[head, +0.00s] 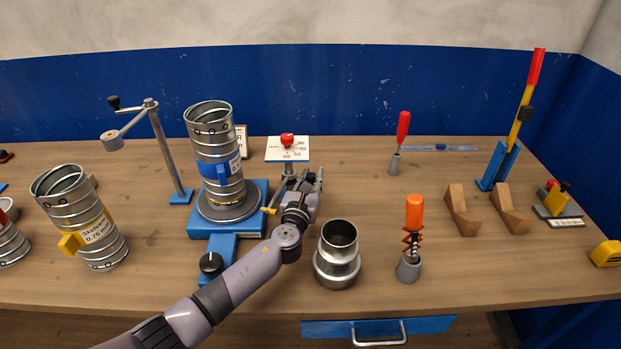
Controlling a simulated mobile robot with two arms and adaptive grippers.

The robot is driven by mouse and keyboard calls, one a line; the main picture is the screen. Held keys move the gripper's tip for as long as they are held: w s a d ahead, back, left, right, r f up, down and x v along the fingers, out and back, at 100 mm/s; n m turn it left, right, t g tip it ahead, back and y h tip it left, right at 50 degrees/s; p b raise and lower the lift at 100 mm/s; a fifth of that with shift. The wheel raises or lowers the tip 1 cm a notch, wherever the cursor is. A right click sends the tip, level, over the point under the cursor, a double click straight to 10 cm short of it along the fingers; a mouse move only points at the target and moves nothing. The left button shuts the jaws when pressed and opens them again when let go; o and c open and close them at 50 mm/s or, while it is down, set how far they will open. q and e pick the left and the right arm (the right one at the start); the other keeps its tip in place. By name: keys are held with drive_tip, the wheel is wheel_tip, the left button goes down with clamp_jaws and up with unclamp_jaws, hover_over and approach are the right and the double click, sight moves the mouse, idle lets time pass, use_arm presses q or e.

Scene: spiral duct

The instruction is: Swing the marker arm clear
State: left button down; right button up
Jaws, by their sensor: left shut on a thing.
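My left gripper (300,183) reaches in from the bottom left, just right of the blue turntable base (257,190). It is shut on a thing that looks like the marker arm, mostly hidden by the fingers. A small yellow tip (268,210) shows left of the fingers, close to the base. An upright metal spiral duct (212,130) with a blue clip (214,172) stands on the round turntable plate (228,208). I cannot tell if the tip touches the duct. My right gripper is not in view.
A crank post (167,155) stands left of the turntable. A yellow-clipped duct (85,220) stands further left. A white dial card (288,149) with a red knob is behind my gripper. A metal reducer (338,255) and an orange-handled tool (413,225) stand at the right front.

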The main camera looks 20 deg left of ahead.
use_arm(q)
drive_tip(key=c, duration=1.4)
unclamp_jaws()
drive_tip(key=shift+o, duration=0.2)
drive_tip(key=s, duration=1.2)
drive_tip(key=shift+d, duration=0.1)
drive_tip(key=shift+f, duration=0.1)
